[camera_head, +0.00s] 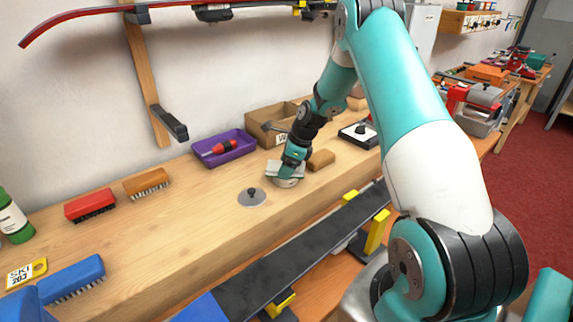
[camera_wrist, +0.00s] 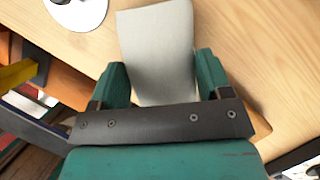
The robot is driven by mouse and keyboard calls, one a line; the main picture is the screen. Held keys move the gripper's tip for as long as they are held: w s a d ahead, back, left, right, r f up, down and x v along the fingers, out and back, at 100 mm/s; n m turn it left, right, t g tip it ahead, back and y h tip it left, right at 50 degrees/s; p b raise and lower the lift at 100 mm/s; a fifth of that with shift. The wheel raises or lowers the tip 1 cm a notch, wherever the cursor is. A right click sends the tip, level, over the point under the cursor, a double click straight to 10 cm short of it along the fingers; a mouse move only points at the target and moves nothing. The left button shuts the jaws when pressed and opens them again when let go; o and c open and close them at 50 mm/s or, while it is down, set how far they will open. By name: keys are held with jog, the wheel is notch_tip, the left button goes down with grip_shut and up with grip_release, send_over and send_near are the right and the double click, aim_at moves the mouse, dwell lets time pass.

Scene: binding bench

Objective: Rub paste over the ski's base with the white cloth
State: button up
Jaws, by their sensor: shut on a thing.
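My gripper (camera_head: 289,163) is shut on the white cloth (camera_wrist: 158,45), which stands out between the two teal fingers in the wrist view. The ski (camera_head: 290,258) lies dark base up on yellow supports in front of the bench.
A tan block (camera_head: 321,160) sits close right of the tin. A purple tray (camera_head: 224,148) and a cardboard box (camera_head: 258,120) stand behind. Red (camera_head: 90,204), tan (camera_head: 147,183) and blue (camera_head: 72,280) brushes lie left. The bench between brushes and lid is clear.

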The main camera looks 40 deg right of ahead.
dwell(0.4)
notch_tip(320, 180, up, 7)
jog(key=p, duration=0.6)
dwell(0.8)
